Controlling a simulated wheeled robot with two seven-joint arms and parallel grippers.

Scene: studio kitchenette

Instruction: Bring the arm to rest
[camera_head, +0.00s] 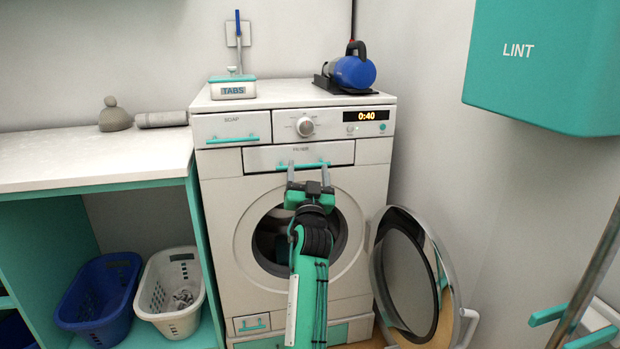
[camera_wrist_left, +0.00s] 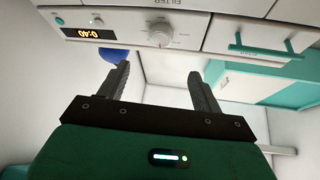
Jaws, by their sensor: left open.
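My left arm reaches up in front of the washing machine (camera_head: 217,215) in the head view. Its gripper (camera_head: 308,171) is open, with the two fingers apart and nothing between them. The fingertips show just in front of the middle drawer (camera_head: 262,157) and its teal handle; I cannot tell whether they touch it. In the left wrist view the open fingers (camera_wrist_left: 160,72) point toward the machine's control panel (camera_wrist_left: 120,24). My arm hides part of the round drum opening (camera_head: 268,238). My right gripper is not in view.
The machine's round door (camera_head: 408,285) stands open to the right. A teal LINT bin (camera_head: 545,65) hangs at upper right. Blue (camera_head: 98,295) and white (camera_head: 165,311) baskets stand under the left counter (camera_head: 90,160).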

